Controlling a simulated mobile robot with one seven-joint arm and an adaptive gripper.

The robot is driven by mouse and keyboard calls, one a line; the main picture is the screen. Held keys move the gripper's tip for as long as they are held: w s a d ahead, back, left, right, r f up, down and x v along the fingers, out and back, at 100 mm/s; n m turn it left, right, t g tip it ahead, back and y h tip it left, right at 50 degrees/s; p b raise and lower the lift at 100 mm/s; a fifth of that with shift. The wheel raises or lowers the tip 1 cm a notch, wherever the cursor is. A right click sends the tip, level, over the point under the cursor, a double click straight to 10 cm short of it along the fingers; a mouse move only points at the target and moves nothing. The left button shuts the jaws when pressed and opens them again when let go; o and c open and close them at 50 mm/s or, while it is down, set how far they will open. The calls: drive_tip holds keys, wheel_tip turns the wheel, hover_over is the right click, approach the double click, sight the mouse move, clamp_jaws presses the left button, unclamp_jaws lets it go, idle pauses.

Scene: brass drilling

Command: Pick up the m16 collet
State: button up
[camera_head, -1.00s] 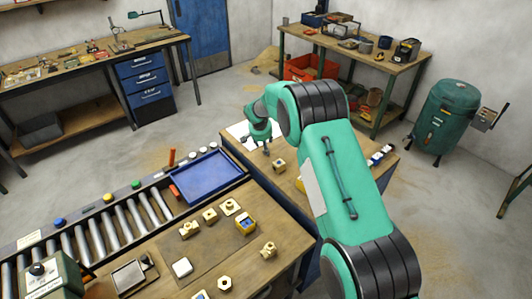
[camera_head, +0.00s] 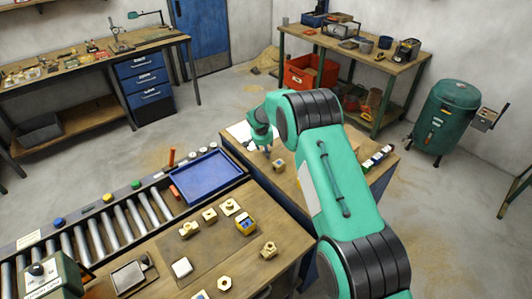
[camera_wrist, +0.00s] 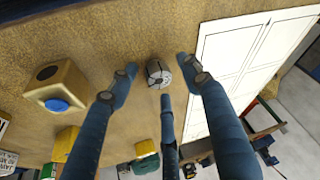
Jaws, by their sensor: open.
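The collet, a small grey metal cylinder with slits (camera_wrist: 158,74), stands on the brown bench top in the wrist view. I cannot read a size on it. My gripper (camera_wrist: 157,68) is open, with blue fingers to the left and right of the collet and a third finger just below it in the picture. No finger clearly touches it. In the head view my gripper (camera_head: 264,141) hangs over the far part of the small bench. I cannot make out the collet there.
A brass block with a blue-marked face (camera_wrist: 56,88) sits left of the fingers. A white sheet (camera_wrist: 245,60) lies close on the right. Yellow and green items (camera_wrist: 147,158) lie below.

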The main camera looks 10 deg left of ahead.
drive_tip(key=shift+c, duration=0.3)
clamp_jaws()
drive_tip(key=shift+r, duration=0.15)
wheel_tip(320, 180, up, 10)
drive_tip(key=shift+p, duration=0.3)
idle(0.6)
